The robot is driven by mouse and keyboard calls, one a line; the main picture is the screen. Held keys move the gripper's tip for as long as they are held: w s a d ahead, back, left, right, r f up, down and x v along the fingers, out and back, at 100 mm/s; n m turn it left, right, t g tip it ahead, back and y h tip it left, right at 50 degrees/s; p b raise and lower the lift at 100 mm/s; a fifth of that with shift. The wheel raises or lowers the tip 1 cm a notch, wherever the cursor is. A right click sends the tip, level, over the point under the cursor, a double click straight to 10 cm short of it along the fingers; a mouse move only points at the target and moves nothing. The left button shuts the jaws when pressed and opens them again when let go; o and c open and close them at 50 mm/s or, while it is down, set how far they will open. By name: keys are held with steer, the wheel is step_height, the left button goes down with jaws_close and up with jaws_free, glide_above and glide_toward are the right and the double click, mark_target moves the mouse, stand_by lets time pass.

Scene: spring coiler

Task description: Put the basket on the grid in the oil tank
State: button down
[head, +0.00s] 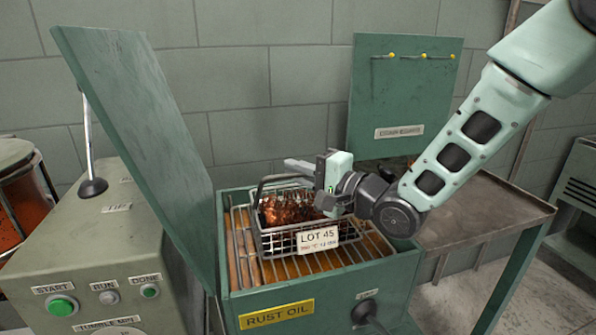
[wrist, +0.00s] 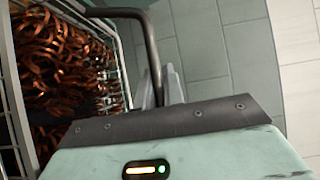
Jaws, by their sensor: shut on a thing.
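The wire basket (head: 270,243) holds copper-coloured coils (head: 290,208) and carries a "LOT 45" tag. It is upright over the wire grid (head: 345,262) inside the green tank (head: 400,270) marked "RUST OIL". I cannot tell whether its bottom rests on the grid or hangs just above it. My gripper (head: 302,167) is shut on the basket's handle, above the basket. In the wrist view the basket (wrist: 122,75) fills the left, and its dark handle (wrist: 150,40) runs down to my gripper (wrist: 165,90). The fingertips are partly hidden there.
The tank's green lid (head: 135,130) stands open at the left. A machine with START and DONE buttons (head: 105,260) is left of the tank. A metal table (head: 480,215) with a green peg board (head: 400,95) stands behind at the right.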

steer(key=c, duration=1.5)
jaws_free()
steer(key=v, duration=1.2)
steer(key=shift+r, duration=0.1)
steer(key=shift+s, duration=0.1)
